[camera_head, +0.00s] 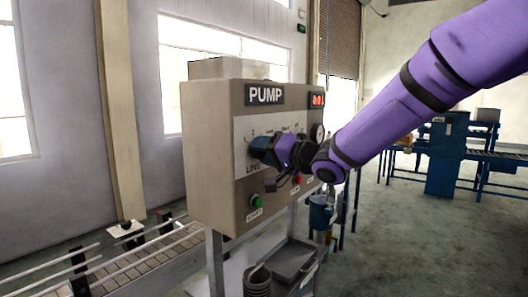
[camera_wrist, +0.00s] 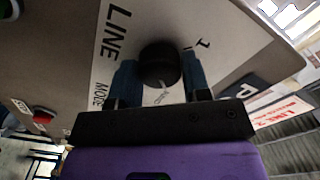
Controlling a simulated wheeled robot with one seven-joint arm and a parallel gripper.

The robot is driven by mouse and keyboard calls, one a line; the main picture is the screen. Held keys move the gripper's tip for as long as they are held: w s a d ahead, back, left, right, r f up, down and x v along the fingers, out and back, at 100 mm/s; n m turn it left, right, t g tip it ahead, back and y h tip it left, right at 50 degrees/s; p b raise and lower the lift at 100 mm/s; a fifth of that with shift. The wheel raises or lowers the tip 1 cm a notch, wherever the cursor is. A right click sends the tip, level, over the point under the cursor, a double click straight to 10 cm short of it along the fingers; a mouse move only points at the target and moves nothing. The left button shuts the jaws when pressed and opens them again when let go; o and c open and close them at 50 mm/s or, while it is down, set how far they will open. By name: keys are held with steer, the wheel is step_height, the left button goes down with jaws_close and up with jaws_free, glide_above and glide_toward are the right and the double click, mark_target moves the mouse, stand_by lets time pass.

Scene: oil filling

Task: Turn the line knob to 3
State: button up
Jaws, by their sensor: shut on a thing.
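The pump panel (camera_head: 212,150) is a beige box with a "PUMP" sign, and its white plate carries a "LINE" label. The line knob (camera_wrist: 160,62) is black and round, seen in the wrist view beside the large "LINE" lettering (camera_wrist: 115,32). A numeral 1 (camera_wrist: 203,43) shows to its upper right. My gripper (camera_wrist: 160,78) has one blue finger on each side of the knob and is shut on it. In the head view my gripper (camera_head: 262,150) hides the knob. Where the knob points cannot be made out clearly.
A green button (camera_head: 256,200) and a red button (camera_head: 297,180) sit low on the panel. A red digital display (camera_head: 317,99) and a gauge (camera_head: 318,133) are at its right. A conveyor (camera_head: 140,265) runs at the lower left; a bucket (camera_head: 257,280) stands below.

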steer(key=o, duration=0.9)
steer(key=v, duration=1.1)
